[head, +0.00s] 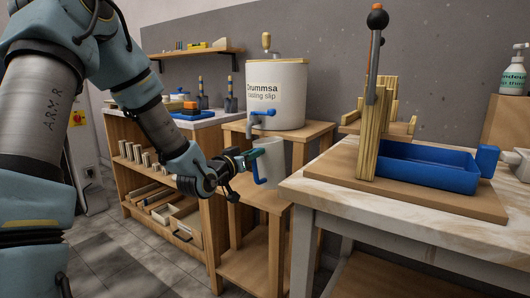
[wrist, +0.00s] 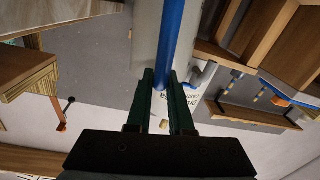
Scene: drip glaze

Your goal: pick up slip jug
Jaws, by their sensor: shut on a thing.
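The slip jug (head: 274,158) is pale grey with a blue handle (head: 259,168). It is upright below the tap of the casting slip drum, over the lower step of the wooden stand. I cannot tell whether its base touches that step. My gripper (head: 252,158) reaches it from the left and is shut on the blue handle. In the wrist view, the blue handle (wrist: 171,40) runs between the two dark green fingers (wrist: 161,85). The jug's pale body (wrist: 144,40) is behind the handle. Part of the jug is hidden by the gripper and handle.
The drum (head: 275,95) with its blue-handled tap (head: 262,113) stands just above the jug. A marble-topped table (head: 420,220) is close on the right, bearing a blue tray (head: 428,168) and a lever press. A wooden shelf unit (head: 160,190) is behind, left.

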